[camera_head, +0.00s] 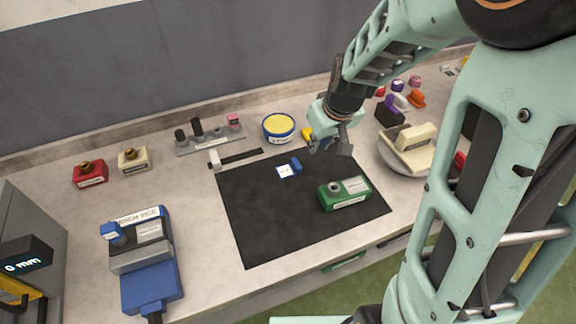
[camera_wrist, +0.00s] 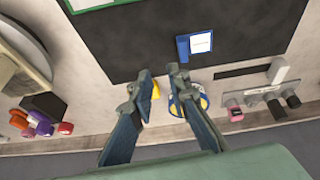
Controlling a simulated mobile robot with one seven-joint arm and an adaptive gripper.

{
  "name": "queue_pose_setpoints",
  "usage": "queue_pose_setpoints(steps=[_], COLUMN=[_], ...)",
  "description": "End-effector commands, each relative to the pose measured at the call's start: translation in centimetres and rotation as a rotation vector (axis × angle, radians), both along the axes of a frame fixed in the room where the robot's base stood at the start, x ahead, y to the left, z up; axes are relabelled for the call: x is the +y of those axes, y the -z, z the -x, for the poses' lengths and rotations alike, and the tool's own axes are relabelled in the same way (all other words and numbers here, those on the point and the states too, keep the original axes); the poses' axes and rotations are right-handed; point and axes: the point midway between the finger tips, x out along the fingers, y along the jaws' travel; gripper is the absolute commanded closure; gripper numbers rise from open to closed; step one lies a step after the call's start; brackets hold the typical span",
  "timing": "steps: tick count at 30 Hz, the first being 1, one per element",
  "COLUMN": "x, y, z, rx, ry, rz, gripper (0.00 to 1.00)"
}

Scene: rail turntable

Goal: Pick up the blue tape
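A small blue block-like piece with a white label (camera_head: 289,169) lies at the back edge of the black mat (camera_head: 255,225); I cannot read the label to tell if it is the blue tape. It also shows in the wrist view (camera_wrist: 183,49), beyond and right of my fingertips. A round blue container with a yellow top (camera_head: 279,125) stands behind the mat, partly covered by my right finger in the wrist view. My gripper (camera_head: 329,147) is open and empty above the mat's back edge. In the wrist view its two fingers (camera_wrist: 162,73) are apart, with nothing held.
A green box (camera_head: 344,193) sits on the mat's right part. A blue bench vise (camera_head: 147,260) stands at left. A plate with a cream device (camera_head: 411,146) is at right. A grey rack (camera_head: 210,138) stands behind. A small yellow object (camera_head: 306,133) is close to my gripper.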

Motion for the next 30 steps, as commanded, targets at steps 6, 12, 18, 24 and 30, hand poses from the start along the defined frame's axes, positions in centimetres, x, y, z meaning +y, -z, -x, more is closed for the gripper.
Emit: queue_pose_setpoints(steps=[6, 12, 18, 24, 30], x=[3.1, 3.6, 3.9, 4.1, 4.6], y=[0.4, 2.8, 4.7, 5.5, 7.0], z=[0.4, -0.4, -1.3, -1.6, -2.5], rx=[0.013, 0.016, 0.013, 0.012, 0.013], ry=[0.018, 0.019, 0.020, 0.018, 0.019], rz=[-0.054, -0.056, -0.056, -0.056, -0.056], gripper=[0.84, 0.84, 0.84, 0.84, 0.84])
